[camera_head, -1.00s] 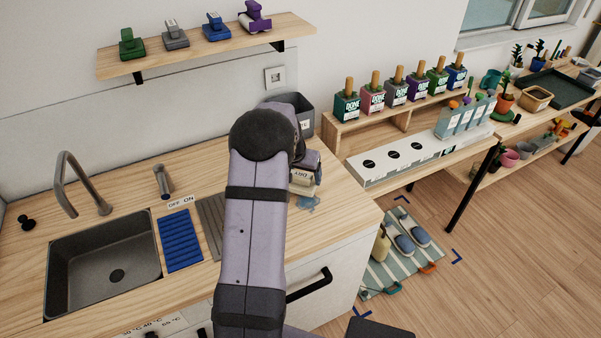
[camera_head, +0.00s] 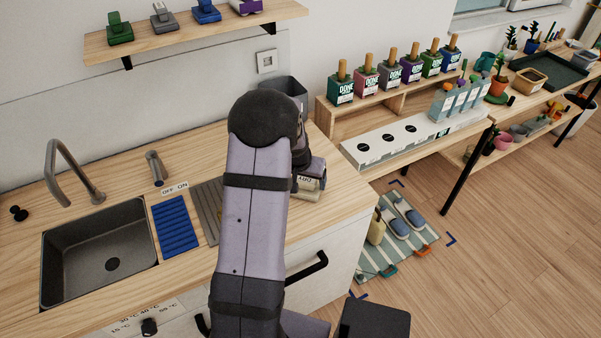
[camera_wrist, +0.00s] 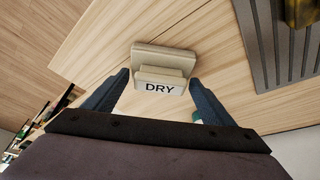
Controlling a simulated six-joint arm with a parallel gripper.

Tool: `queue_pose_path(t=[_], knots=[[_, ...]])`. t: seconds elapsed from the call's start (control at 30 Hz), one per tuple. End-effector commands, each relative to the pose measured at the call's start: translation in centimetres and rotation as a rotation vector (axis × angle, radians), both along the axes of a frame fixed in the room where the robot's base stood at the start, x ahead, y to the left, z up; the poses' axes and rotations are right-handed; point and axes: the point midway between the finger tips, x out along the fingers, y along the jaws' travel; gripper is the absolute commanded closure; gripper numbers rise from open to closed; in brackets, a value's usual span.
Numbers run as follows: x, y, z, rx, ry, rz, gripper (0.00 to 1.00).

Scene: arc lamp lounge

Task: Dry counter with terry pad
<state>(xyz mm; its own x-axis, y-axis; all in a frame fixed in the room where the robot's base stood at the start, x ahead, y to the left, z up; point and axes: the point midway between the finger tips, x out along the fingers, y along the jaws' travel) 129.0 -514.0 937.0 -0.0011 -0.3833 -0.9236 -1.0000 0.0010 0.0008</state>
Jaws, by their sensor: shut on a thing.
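The terry pad (camera_head: 307,191) is a beige block marked DRY, on the wooden counter (camera_head: 345,192) near its right end. In the wrist view the pad (camera_wrist: 160,54) has a wide base and a raised, labelled grip (camera_wrist: 160,86). My gripper (camera_wrist: 160,77) is shut on the pad, one dark finger on each side. In the head view my arm hides part of the pad and the gripper (camera_head: 314,170). The counter around the pad looks bare and dry in the wrist view; what lies under the pad is hidden.
A sink (camera_head: 100,254) with a tap, a blue ribbed mat (camera_head: 175,226) and a grey grooved drainer (camera_head: 208,207) lie left of my arm. Several coloured pads sit on the wall shelf (camera_head: 190,35). The counter's right edge is close to the pad.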

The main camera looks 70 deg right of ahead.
Motion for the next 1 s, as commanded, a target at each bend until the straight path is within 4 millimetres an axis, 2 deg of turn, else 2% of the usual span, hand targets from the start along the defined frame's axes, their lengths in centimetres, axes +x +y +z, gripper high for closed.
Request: queue_pose_path(t=[0.37,1.0], knots=[[-2.6,2.6,0.1,0.005,0.003,-0.002,0.43],[1.7,-1.7,-0.1,0.001,0.001,0.002,0.43]])
